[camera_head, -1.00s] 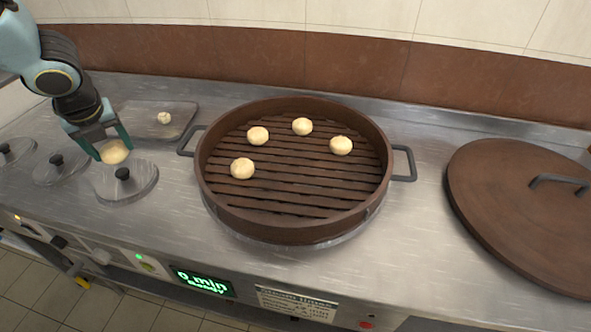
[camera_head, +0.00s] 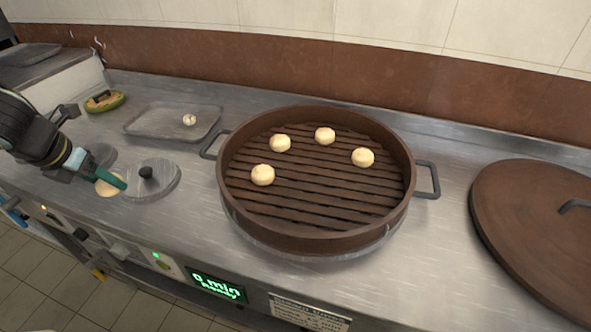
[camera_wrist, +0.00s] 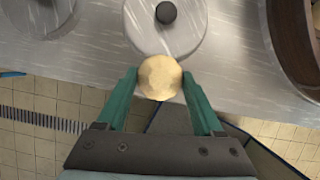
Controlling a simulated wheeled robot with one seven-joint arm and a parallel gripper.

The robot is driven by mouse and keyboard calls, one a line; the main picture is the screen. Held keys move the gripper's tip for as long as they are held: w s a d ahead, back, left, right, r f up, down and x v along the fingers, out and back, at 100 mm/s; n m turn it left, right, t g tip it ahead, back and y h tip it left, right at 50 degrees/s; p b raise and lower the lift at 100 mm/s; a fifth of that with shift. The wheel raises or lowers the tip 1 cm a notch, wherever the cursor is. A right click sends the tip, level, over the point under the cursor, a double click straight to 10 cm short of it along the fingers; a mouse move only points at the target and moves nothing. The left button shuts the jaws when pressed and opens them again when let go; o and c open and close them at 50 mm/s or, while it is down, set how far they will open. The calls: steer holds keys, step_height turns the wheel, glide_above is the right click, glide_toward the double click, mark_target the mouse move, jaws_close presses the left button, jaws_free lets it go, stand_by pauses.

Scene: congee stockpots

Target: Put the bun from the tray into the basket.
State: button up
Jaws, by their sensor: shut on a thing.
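My gripper (camera_head: 112,184) is shut on a pale bun (camera_wrist: 160,77), which sits between its green fingers in the wrist view. In the head view the held bun (camera_head: 108,188) is partly hidden by a finger, at the left near the counter's front edge. The grey tray (camera_head: 140,122) lies at the back left with one small pale bun (camera_head: 189,120) on it. The round brown basket (camera_head: 315,240) stands at the middle, right of my gripper, open on top. Several buns, one of them here (camera_head: 262,175), rest on its slats.
A round metal lid with a black knob (camera_head: 146,173) lies just right of my gripper. A large brown lid (camera_head: 540,235) lies at the right. A green and brown object (camera_head: 104,101) is behind my arm. The basket's handle (camera_head: 210,143) sticks out on its left.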

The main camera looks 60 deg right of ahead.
steer(key=w+a+f+m+g+y, duration=0.2)
steer(key=a+f+m, duration=0.4)
steer(key=a+m, duration=0.5)
steer(key=w+a+f+m+g+y, duration=0.2)
steer(key=a+f+m, duration=0.4)
steer(key=a+m, duration=0.5)
steer(key=w+a+g, duration=0.1)
steer(key=a+g, duration=0.1)
steer(key=a, duration=0.1)
steer(key=shift+w+m, duration=0.15)
steer(key=shift+m, duration=0.15)
